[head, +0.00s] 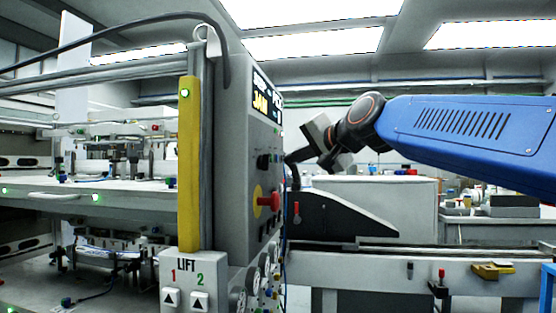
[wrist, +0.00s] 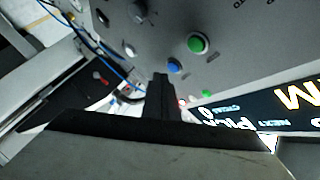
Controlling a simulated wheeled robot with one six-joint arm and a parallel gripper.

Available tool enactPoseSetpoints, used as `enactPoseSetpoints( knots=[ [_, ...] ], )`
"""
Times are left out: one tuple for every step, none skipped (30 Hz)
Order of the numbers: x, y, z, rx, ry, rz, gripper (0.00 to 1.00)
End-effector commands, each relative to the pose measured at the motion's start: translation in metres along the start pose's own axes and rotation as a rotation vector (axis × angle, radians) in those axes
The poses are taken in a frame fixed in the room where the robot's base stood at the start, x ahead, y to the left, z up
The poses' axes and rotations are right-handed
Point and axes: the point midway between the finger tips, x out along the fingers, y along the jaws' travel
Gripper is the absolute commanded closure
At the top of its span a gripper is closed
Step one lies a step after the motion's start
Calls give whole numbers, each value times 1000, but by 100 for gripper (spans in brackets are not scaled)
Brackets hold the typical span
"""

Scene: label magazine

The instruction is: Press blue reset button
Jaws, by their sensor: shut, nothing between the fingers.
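The blue button (wrist: 174,66) is a small round cap on the grey control panel in the wrist view. It sits beside a larger green button (wrist: 197,42). My gripper (wrist: 160,80) shows as dark, closed fingers, with the tips appearing just left of and below the blue button. A gap seems to remain, but I cannot tell the exact distance. In the head view my gripper (head: 292,158) is at the right edge of the control panel (head: 236,150), pointing at its face. I cannot make out the blue button there, as the panel is seen nearly edge-on.
The panel also carries a red emergency stop (head: 273,200) on yellow, black knobs and a lit display (wrist: 270,108). A dark knob (wrist: 138,10) lies near the green button. A LIFT box (head: 186,283) and yellow post (head: 189,165) stand left of the panel. Blue cables (wrist: 118,68) hang nearby.

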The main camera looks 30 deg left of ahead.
Motion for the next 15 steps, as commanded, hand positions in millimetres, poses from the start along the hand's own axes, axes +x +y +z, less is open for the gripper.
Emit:
enactPoseSetpoints(
  knots=[
    [0,0,0,0,0,0,100],
    [0,0,0,0,0,0,100],
    [0,0,0,0,0,0,100],
    [0,0,0,0,0,0,100],
    [0,0,0,0,0,0,100],
    [0,0,0,0,0,0,100],
    [1,0,1,0,0,0,100],
    [1,-1,1,0,0,0,100],
    [2,-1,2,0,0,0,100],
    [3,-2,2,0,-1,0,100],
    [3,-2,2,0,-1,0,100],
    [4,-3,3,-1,-1,0,100],
    [5,-4,4,-1,-1,0,100],
    [5,-4,4,-1,-1,0,100],
    [6,-5,5,-1,-1,0,100]
  ],
)
